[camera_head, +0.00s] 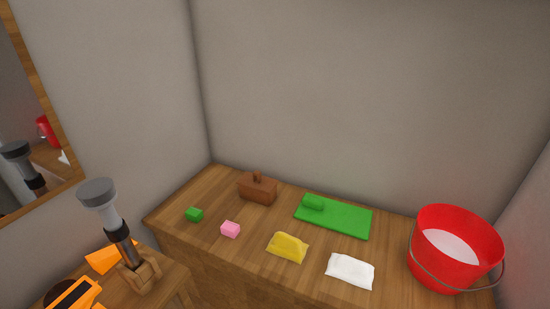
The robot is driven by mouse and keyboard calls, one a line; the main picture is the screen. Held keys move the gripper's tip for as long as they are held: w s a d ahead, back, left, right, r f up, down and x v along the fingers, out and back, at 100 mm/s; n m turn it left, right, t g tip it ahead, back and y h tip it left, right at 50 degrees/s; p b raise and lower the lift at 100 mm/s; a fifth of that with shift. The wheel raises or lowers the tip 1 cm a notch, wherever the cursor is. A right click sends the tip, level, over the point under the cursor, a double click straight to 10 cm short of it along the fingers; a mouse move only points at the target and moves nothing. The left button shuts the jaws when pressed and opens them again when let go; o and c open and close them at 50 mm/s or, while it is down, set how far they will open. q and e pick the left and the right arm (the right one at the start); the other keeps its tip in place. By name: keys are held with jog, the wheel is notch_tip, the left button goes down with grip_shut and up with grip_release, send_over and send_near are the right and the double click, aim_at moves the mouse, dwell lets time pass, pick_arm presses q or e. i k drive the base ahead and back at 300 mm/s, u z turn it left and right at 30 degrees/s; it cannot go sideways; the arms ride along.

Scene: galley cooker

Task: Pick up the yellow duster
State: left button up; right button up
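The yellow duster (288,247) lies on the wooden counter (215,250), near its front edge. It has a flat yellow base with a raised, folded-looking part on top. I cannot make out either of my grippers in this view.
A red bucket (455,250) stands at right. At left, a grey-topped upright thing (107,210) and orange things (75,294) are near a mirror.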

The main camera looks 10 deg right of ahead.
aim_at(284, 245)
jog(key=z, duration=0.5)
jog(key=k, duration=0.6)
jog(key=z, duration=1)
jog(key=i, duration=0.85)
jog(key=u, duration=0.4)
